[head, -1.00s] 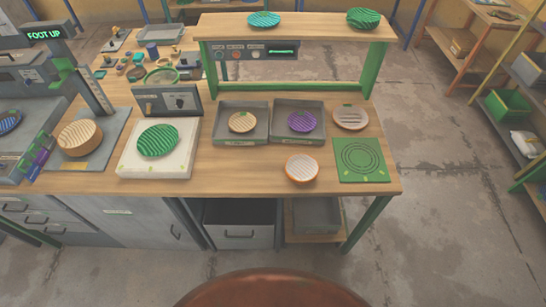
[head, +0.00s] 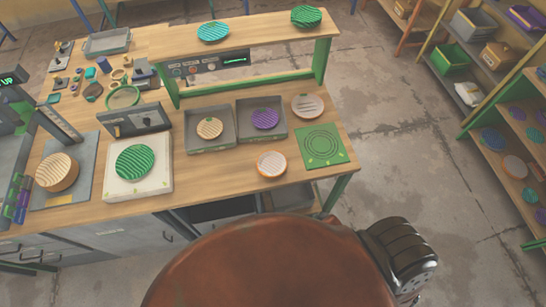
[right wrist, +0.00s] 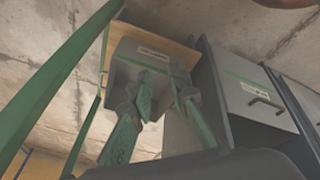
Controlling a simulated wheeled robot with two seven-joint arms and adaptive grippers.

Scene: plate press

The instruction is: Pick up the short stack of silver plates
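A low round plate stack with a ridged silver-grey top (head: 307,105) lies at the back right of the bench, right of the grey trays. A thicker round stack with a pale ridged top and orange sides (head: 271,163) stands nearer the front edge. Both are free of any gripper. My right gripper (right wrist: 165,95) shows in the right wrist view, its green fingers apart and nothing visible between them. It is low, before a grey bin under the bench, away from both stacks. My left gripper is not in view.
A green ringed mat (head: 323,146) lies at the bench's right end. Two grey trays (head: 209,146) hold a tan and a purple stack. A green plate (head: 137,161) sits on a white block (head: 112,187). A raised shelf (head: 250,38) spans the back.

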